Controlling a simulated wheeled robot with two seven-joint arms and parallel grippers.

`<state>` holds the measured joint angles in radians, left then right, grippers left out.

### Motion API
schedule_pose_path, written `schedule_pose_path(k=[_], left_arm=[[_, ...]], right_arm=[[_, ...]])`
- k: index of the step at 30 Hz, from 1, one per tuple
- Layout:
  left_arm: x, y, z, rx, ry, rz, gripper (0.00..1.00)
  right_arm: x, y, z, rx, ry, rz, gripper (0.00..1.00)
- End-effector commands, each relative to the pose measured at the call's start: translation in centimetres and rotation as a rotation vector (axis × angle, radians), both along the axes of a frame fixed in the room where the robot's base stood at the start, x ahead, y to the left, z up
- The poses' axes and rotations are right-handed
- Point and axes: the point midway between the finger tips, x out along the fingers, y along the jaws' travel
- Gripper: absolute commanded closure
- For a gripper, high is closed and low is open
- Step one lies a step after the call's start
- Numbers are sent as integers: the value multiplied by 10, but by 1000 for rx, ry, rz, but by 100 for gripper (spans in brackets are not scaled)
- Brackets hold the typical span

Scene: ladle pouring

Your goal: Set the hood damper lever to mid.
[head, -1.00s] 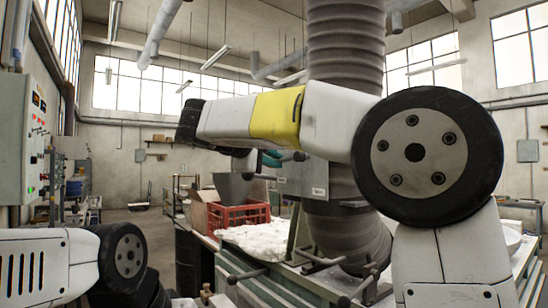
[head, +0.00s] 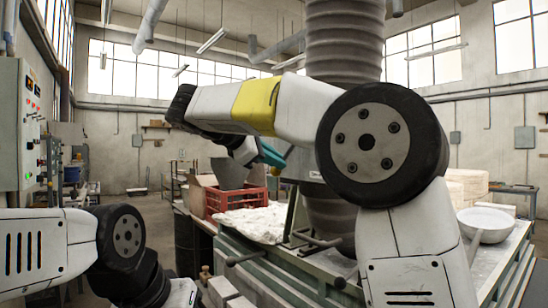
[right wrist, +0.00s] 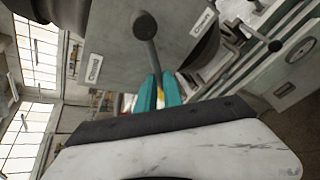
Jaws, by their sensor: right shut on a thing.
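In the right wrist view, a dark lever with a round ball knob (right wrist: 145,25) stands against a grey metal panel (right wrist: 110,50). Its rod runs down between the teal fingers of my right gripper (right wrist: 158,92), which is shut on it. In the head view, my right gripper (head: 270,155) reaches in beside the ribbed hood duct (head: 345,50); the lever is hard to make out there. My left arm (head: 125,240) shows at the lower left, but its gripper fingers are out of the picture. Position marks for the lever cannot be read.
A red crate (head: 235,201) and a grey bucket-like vessel (head: 232,172) stand behind the bench. A white bowl (head: 485,225) rests on the bench at the right. A control cabinet (head: 30,125) is at the left wall. Another ball-ended handle (right wrist: 275,45) shows in the right wrist view.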

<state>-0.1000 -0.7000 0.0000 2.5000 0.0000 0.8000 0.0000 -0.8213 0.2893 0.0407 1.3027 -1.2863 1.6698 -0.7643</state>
Motion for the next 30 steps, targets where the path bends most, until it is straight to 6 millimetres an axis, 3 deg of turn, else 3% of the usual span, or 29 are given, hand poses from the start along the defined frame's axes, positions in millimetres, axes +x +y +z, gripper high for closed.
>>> schedule_pose_path(k=[14, 15, 18, 30], left_arm=[[0, 0, 0, 0, 0, 0, 64], [0, 0, 0, 0, 0, 0, 64], [0, 0, 0, 0, 0, 0, 64], [0, 0, 0, 0, 0, 0, 64]], right_arm=[[-1, 0, -1, -9, 13, 0, 100], [-1, 0, -1, -9, 13, 0, 85], [-1, 0, -1, -9, 13, 0, 67], [-5, 5, 2, -8, 10, 3, 67]])
